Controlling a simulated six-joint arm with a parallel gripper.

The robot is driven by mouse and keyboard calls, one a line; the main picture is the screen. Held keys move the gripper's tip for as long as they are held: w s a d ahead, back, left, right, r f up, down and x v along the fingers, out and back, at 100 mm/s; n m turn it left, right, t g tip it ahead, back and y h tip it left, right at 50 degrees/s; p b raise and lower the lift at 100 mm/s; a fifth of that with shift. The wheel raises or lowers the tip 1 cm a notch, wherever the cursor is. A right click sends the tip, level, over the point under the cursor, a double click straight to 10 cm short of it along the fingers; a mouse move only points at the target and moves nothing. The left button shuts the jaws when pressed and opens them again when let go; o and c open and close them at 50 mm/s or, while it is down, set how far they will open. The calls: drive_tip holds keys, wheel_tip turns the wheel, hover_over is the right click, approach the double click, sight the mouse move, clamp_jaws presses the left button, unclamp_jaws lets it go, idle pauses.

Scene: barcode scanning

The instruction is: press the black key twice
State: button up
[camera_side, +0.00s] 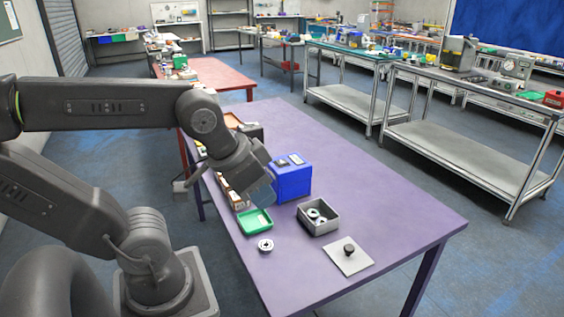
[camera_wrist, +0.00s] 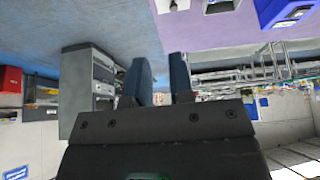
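A small round black knob (camera_side: 349,249) stands on a flat pale square plate (camera_side: 347,262) near the front right of the purple table in the side view. A blue box (camera_side: 291,182) stands farther back, with small dark and pale parts on its top that are too small to make out. The box also shows at the top right of the wrist view (camera_wrist: 272,12). My gripper (camera_side: 264,194) is in front of and left of the blue box, tilted downward, well away from the black knob. In the wrist view its two dark blue fingers (camera_wrist: 161,75) are apart with nothing between them.
A grey bin (camera_side: 318,218) holding round parts lies between the blue box and the plate. A green tray (camera_side: 254,221) and a round metal part (camera_side: 265,245) lie near the left edge. The purple table (camera_side: 395,215) is clear at right.

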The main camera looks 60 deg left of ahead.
clamp_jaws()
idle(1.0)
